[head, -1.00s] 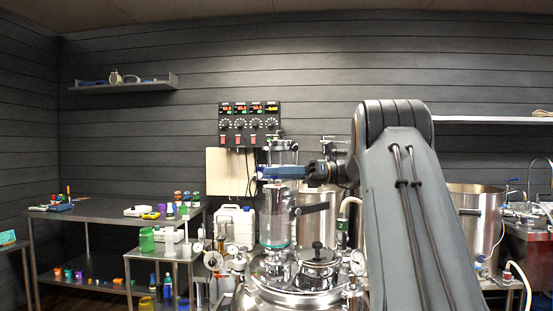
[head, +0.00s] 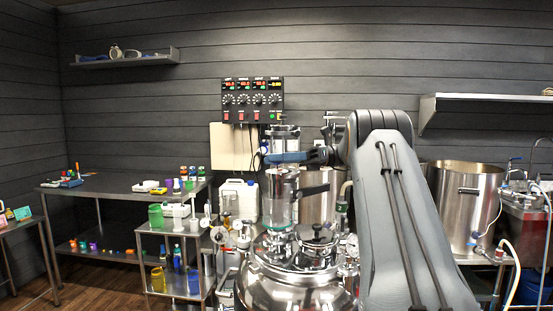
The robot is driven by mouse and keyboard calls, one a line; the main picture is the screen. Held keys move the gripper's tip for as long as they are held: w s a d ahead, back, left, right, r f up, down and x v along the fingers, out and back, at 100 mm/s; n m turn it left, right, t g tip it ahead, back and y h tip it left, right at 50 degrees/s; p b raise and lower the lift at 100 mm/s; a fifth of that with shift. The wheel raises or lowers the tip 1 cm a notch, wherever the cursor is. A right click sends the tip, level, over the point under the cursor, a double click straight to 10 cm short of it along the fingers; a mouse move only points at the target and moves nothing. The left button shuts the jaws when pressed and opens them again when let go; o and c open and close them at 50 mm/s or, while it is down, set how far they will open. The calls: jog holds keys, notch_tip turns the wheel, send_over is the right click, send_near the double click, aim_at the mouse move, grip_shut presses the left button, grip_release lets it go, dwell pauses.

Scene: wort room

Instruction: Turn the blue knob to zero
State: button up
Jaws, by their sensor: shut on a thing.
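My gripper (head: 268,158) is near the middle of the head view, at the end of my arm reaching in from the right. It is at the upper part of the glass column (head: 284,182) above the steel vessel, below the wall panel. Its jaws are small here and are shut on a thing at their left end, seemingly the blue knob. The knob's pointer and scale are too small or hidden to read, so its setting cannot be told. My blue gripper body and the knob are hard to tell apart.
The control panel (head: 252,100) with displays, dials and red switches hangs behind. The domed steel vessel (head: 300,283) stands below. A small cart (head: 175,229) and a long steel table (head: 110,184) are at left. A large steel pot (head: 450,200) stands at right.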

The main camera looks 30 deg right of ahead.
jog(key=o, duration=1.1)
jog(key=shift+c, duration=0.2)
jog(key=m+t+h+b, duration=0.1)
jog(key=m+t+b, duration=0.1)
jog(key=b, duration=0.3)
jog(key=m+t+h+b, duration=0.1)
jog(key=t+b, duration=0.2)
jog(key=b, duration=0.2)
jog(key=shift+f+m+t+b, duration=0.1)
jog(key=shift+m+t+b, duration=0.3)
jog(key=m+t+h+b, duration=0.5)
jog(key=b, duration=0.9)
jog(key=shift+t, duration=0.4)
jog(key=m+t+h+b, duration=0.1)
jog(key=h+b, duration=0.1)
jog(key=b, duration=0.3)
jog(key=shift+m+h, duration=0.3)
jog(key=shift+m, duration=0.1)
